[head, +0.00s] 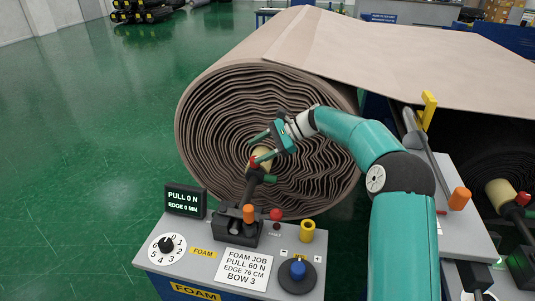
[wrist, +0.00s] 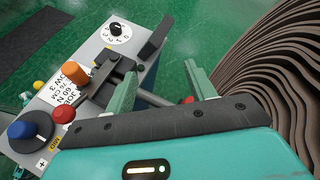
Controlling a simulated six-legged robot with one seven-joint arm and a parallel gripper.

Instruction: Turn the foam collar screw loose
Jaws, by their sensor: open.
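A small red knob (head: 253,163), which looks like the collar screw, sits by a tan roller end (head: 262,156) on the dark arm of the foam station. My gripper (head: 260,148) is open and empty, close to this knob and in front of the large roll's end. In the wrist view the two green fingers of my gripper (wrist: 160,78) stand apart. A bit of red (wrist: 188,100) shows at the base of the right finger, mostly hidden. I cannot tell whether the fingers touch the knob.
The foam panel (head: 185,245) carries an orange-topped lever (head: 248,213), a red button (head: 275,214), a blue knob (head: 298,269), a numbered dial (head: 167,245) and a display (head: 185,201) reading PULL 0 N, EDGE 0 MM. The big brown roll (head: 215,130) stands close behind.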

